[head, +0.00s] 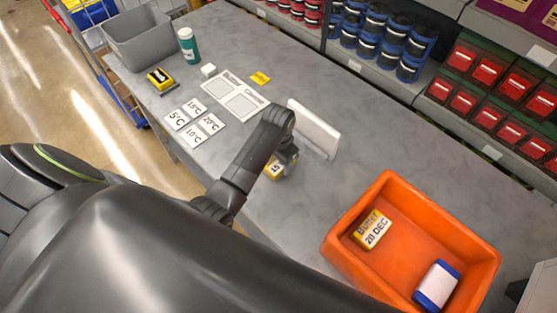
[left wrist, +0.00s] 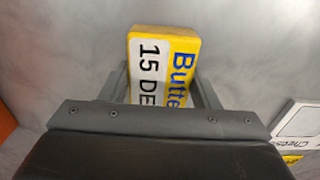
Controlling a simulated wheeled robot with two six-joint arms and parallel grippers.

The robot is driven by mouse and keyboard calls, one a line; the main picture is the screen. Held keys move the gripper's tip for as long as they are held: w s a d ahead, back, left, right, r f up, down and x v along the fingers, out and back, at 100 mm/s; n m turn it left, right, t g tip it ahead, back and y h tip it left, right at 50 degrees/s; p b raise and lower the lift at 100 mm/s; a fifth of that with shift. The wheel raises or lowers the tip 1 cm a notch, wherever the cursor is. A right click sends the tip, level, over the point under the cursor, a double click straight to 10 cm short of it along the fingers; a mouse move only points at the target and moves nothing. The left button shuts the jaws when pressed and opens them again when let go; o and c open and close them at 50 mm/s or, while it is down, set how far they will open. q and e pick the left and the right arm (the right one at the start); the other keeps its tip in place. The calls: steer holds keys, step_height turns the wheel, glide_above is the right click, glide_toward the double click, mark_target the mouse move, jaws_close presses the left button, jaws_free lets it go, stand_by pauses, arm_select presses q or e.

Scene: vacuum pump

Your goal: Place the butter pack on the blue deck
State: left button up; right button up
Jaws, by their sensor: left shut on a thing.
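A yellow and white butter pack (left wrist: 163,60) marked 15 DEC is between the fingers of my left gripper (left wrist: 163,92) in the left wrist view. In the head view my left gripper (head: 283,165) is low over the middle of the grey table, with the pack (head: 275,171) partly hidden under it. I cannot tell whether the pack touches the table. A second butter pack (head: 370,230), marked 20 DEC, lies in the orange crate. A blue deck (head: 128,103) on a red-framed cart shows as a narrow strip beyond the table's left edge. My right gripper is not in view.
The orange crate (head: 481,268) also holds a blue and white pack (head: 437,285). A white upright panel (head: 314,128) stands just beyond my left gripper. Temperature cards (head: 193,122), a printed sheet (head: 236,95), a green bottle (head: 188,46) and a grey bin (head: 140,36) occupy the far-left table.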

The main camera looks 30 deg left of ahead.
arm_select(q)
steer(key=shift+f, duration=0.4)
steer(key=o, duration=1.1)
steer(key=shift+f, duration=0.1)
steer(key=shift+o, duration=0.2)
